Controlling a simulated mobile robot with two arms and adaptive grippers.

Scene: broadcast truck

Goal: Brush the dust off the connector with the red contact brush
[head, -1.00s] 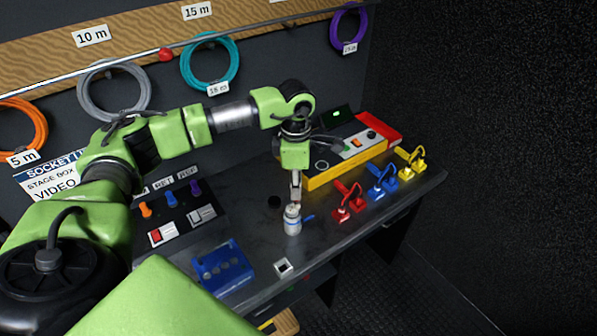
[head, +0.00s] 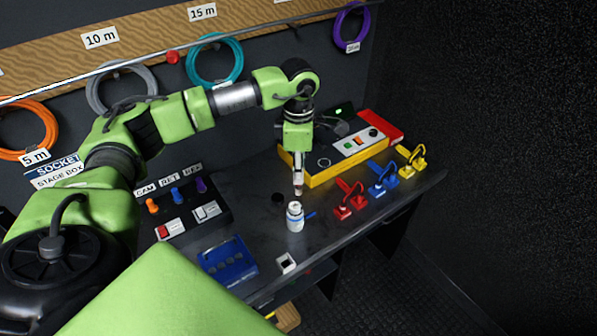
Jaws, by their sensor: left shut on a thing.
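My left gripper (head: 298,188) points down just above a small white bottle-like cylinder (head: 295,217) with a blue band, standing upright on the dark bench. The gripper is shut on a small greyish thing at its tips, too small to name. A small gap seems to show between it and the cylinder. I cannot pick out the red contact brush or the connector for certain. A red fitting (head: 350,203) stands right of the cylinder, beside a blue fitting (head: 383,183) and a yellow fitting (head: 411,164). My right gripper is not in view.
A yellow-edged device (head: 345,159) lies behind the fittings. A blue block with holes (head: 228,265) and a small white open box (head: 286,264) sit near the front edge. A switch panel (head: 186,207) is at left. Coiled cables hang on the wall. Bench around the cylinder is mostly clear.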

